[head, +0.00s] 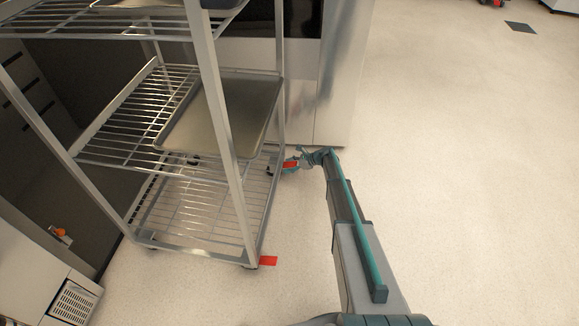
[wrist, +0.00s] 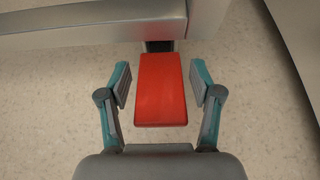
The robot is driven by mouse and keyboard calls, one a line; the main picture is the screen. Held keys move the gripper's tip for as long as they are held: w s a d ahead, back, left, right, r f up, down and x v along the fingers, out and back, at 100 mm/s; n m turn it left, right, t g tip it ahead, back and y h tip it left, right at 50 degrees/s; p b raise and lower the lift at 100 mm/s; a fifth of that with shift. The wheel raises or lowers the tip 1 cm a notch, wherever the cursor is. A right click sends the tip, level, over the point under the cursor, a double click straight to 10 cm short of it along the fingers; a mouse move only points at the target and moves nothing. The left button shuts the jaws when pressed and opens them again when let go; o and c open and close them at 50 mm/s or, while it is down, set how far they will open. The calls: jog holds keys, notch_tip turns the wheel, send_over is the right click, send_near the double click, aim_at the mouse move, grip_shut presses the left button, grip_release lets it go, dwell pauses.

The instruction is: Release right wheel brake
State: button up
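A wire-shelf rack (head: 222,110) on wheels stands at the left in the head view. A red brake pedal (head: 290,165) sticks out at the foot of its far right post, and a second red pedal (head: 268,261) at its near right post. My gripper (head: 303,159) is low by the far pedal. In the wrist view, a flat red pedal (wrist: 160,92) extends from under the rack's metal bottom rail (wrist: 95,25). My open gripper (wrist: 160,84) has one finger on each side of it, with a gap to both. The wheel beneath is mostly hidden.
A metal oven front (head: 340,75) stands just behind the rack's far right corner. A baking tray (head: 225,115) lies on the rack's middle shelf. The pale floor (head: 470,190) to the right is clear.

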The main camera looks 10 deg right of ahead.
jog(key=v, duration=1.2)
dwell(0.5)
